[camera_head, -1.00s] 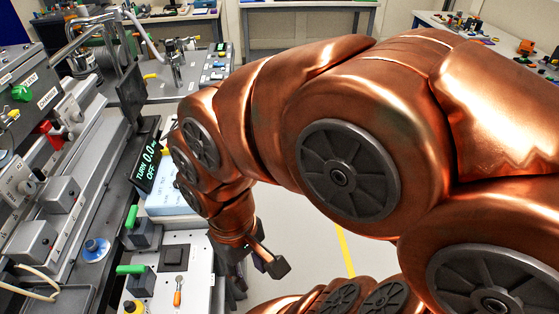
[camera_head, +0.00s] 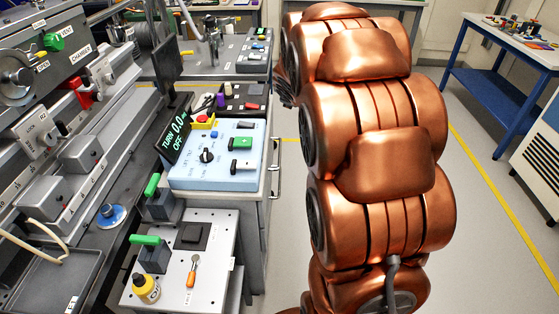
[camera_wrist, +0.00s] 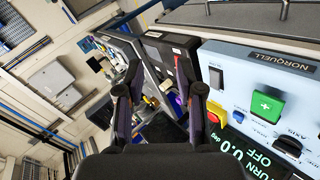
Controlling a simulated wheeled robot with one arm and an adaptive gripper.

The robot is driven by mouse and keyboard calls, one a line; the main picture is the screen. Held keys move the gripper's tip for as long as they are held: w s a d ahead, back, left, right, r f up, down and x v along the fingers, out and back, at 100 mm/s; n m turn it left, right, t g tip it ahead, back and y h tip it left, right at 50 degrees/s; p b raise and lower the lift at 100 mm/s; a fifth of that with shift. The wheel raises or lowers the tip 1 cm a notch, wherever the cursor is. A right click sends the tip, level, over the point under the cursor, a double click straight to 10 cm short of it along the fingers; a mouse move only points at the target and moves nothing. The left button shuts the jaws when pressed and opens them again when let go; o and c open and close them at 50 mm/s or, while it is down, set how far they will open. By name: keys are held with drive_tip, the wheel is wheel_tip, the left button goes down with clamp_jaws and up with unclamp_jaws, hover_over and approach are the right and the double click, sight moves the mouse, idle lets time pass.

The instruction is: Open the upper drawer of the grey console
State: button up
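The grey console (camera_head: 251,222) stands left of my arm in the head view, with a light-blue control panel on top. Its front faces right, seen very edge-on, with a bar handle (camera_head: 276,182) sticking out near the top. I cannot make out the drawer seams, and the lower front is partly hidden. In the wrist view, the blue panel (camera_wrist: 228,66) marked NORQUELL is at right, with a grey face and bar handle (camera_wrist: 246,25) at the top edge. My gripper (camera_wrist: 160,88) is open, its two dark fingers apart with nothing between them. In the head view my arm mostly hides it.
A white panel unit (camera_head: 208,285) with green levers and a yellow bottle stands in front of the console. A long instrument bench (camera_head: 95,215) runs along the left. A blue table (camera_head: 497,85) and a white cabinet (camera_head: 538,150) stand at right. The floor between is clear.

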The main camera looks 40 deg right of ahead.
drive_tip(key=w+d+f+n+t+y+b, duration=0.45)
drive_tip(key=w+d+f+n+b, duration=0.35)
drive_tip(key=w+f, duration=0.25)
drive_tip(key=s+a+f+n+y+b, duration=0.15)
drive_tip(key=s+f+n+y, duration=0.3)
drive_tip(key=f, duration=0.45)
drive_tip(key=s+f+n+y+b, duration=0.3)
drive_tip(key=f+n+y, duration=0.25)
drive_tip(key=f, duration=0.25)
drive_tip(key=shift+t+h, duration=0.25)
drive_tip(key=shift+h, duration=0.2)
drive_tip(key=shift+a+x, duration=0.2)
drive_tip(key=shift+x, duration=3.6)
drive_tip(key=shift+s, duration=0.15)
drive_tip(key=shift+c, duration=0.2)
clamp_jaws()
